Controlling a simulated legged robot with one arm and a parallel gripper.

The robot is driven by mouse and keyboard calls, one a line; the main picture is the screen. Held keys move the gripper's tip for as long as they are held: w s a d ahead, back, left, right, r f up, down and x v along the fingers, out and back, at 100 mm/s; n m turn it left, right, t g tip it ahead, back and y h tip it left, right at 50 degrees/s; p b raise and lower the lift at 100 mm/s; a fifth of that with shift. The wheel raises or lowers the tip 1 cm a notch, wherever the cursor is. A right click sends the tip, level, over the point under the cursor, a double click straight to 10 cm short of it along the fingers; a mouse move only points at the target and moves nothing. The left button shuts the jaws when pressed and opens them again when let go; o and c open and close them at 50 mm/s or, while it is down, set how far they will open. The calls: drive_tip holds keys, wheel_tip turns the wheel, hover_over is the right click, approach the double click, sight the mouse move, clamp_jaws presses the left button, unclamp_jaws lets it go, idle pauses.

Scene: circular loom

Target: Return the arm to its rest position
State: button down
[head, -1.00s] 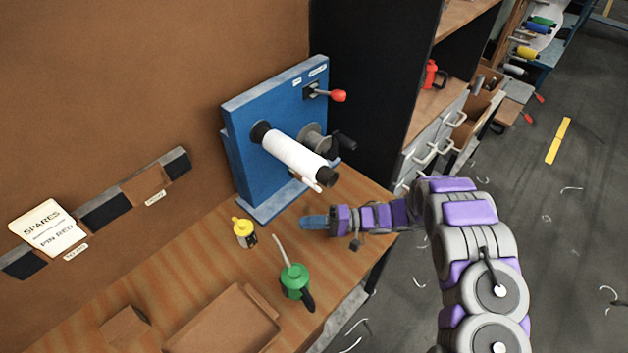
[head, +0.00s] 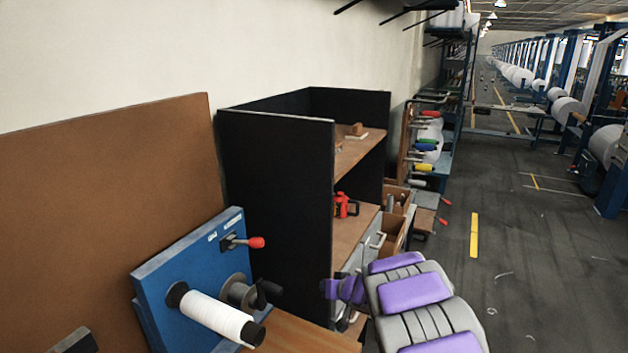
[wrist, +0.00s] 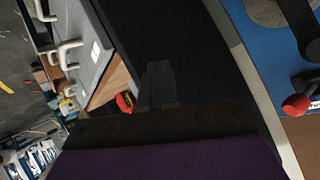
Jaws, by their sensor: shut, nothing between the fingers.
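My arm rises at the lower right of the head view, purple and grey. My gripper (head: 327,288) points left, in front of the black cabinet side and right of the blue winder stand; it is small and partly hidden there. In the wrist view my gripper's dark fingers (wrist: 158,85) are together, with nothing seen between them. The blue winder stand (head: 190,262) carries a white spool (head: 215,317) and a red-knobbed lever (head: 256,242); the knob also shows at the right of the wrist view (wrist: 295,105).
The black cabinet (head: 275,200) stands close behind my gripper. A thread rack (head: 425,145) stands farther back. The floor (head: 540,270) at right is mostly clear, with scattered scraps.

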drive_tip(key=s+d+r+m+h, duration=0.1)
drive_tip(key=s+d+r+h, duration=0.25)
drive_tip(key=d, duration=0.25)
drive_tip(key=s+d+r+m+h, duration=0.1)
drive_tip(key=s+d+r+h, duration=0.1)
drive_tip(key=d+r+h, duration=0.3)
drive_tip(key=s+d+r+m+g+h+b, duration=0.15)
drive_tip(key=s+d, duration=0.25)
drive_tip(key=s, duration=0.4)
drive_tip(key=s+d+r+m+g, duration=0.1)
drive_tip(key=s+d+g, duration=0.1)
drive_tip(key=s+d, duration=0.4)
drive_tip(key=s+a+n+g+y, duration=0.1)
drive_tip(key=s+a+g, duration=0.1)
drive_tip(key=s, duration=0.9)
drive_tip(key=s+a+f+g+y, duration=0.1)
drive_tip(key=s+a+g, duration=0.2)
drive_tip(key=s, duration=0.9)
drive_tip(key=s+a+f+n+g+y, duration=0.1)
drive_tip(key=s+a+g+y, duration=0.1)
drive_tip(key=s+a, duration=0.4)
drive_tip(key=s, duration=0.5)
drive_tip(key=shift+s+f+n+g+b, duration=0.2)
drive_tip(key=shift+f+n+g+b, duration=0.05)
drive_tip(key=shift+n+g+b, duration=0.15)
drive_tip(key=shift+a, duration=0.25)
